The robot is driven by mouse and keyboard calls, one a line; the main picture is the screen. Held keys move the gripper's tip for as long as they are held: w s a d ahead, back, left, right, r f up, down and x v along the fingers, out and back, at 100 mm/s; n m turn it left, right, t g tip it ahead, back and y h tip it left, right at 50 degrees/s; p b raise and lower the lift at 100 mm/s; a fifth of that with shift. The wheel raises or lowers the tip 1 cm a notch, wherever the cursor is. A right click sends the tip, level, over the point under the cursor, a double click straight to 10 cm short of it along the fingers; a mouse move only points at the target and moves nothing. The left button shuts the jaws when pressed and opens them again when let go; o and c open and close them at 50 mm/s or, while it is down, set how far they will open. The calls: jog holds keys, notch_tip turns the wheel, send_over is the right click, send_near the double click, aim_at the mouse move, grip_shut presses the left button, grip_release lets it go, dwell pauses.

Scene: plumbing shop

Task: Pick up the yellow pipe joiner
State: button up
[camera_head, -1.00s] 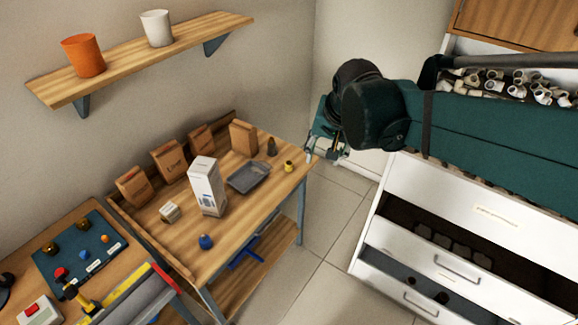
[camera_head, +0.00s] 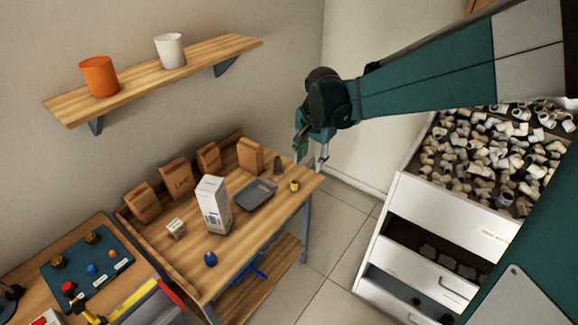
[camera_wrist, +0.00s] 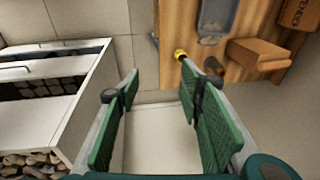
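The yellow pipe joiner (camera_head: 295,185) is a small yellow piece standing on the wooden table (camera_head: 240,248), near its right edge. In the wrist view the joiner (camera_wrist: 180,54) shows at the table's edge, just beyond the tip of the right finger. My gripper (camera_head: 308,158) is above and behind the table's right end, apart from the joiner. In the wrist view my gripper (camera_wrist: 158,85) has its two green-padded fingers spread wide, with nothing between them.
A grey tray (camera_head: 256,195), a dark cone-shaped piece (camera_head: 278,165), a white box (camera_head: 214,205) and several brown bags (camera_head: 177,179) stand on the table. A white drawer cabinet (camera_head: 404,220) full of pipe fittings stands to the right. A shelf (camera_head: 150,82) hangs above.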

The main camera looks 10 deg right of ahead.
jog(key=w+a+f+m+g+p, duration=0.1)
jog(key=w+a+f+m, duration=0.15)
jog(key=w+f, duration=0.45)
jog(key=m+g+p, duration=0.1)
jog(key=m, duration=0.1)
send_near(295, 182)
jog(key=shift+s+a+f, duration=0.4)
jog(key=shift+a+f, duration=0.05)
jog(key=shift+f, duration=1.3)
jog(key=shift+s+d+f+b, duration=0.1)
jog(key=shift+f+b, duration=0.2)
jog(key=shift+f, duration=1)
jog(key=shift+d+f+b, duration=0.1)
jog(key=shift+f+b, duration=0.15)
jog(key=shift+f, duration=1.05)
